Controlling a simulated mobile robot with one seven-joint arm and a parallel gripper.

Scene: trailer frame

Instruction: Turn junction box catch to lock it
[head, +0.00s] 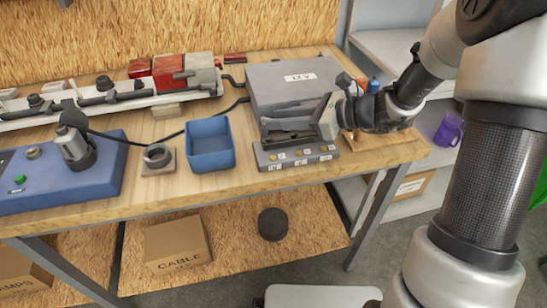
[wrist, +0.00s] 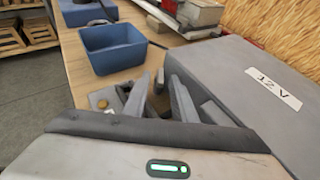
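The junction box appears to be the large grey box (head: 300,82) with a white "12 V" label. It fills the right side of the wrist view (wrist: 265,75). A low grey strip (head: 298,160) with yellow round parts and small labels runs along its front. My gripper (head: 272,126) is at the box's front edge, above this strip, reaching in from the right. In the wrist view its fingers (wrist: 160,95) stand apart with a gap between them. A small grey upright piece shows near the gap. I cannot tell whether it is the catch or whether the fingers touch it.
A blue open bin (head: 209,146) and a grey ring on a small block (head: 157,158) stand left of the box. A blue console (head: 62,175) is further left. A light bar (head: 110,98) lies at the back. A purple mug (head: 448,129) is on the right-hand shelf.

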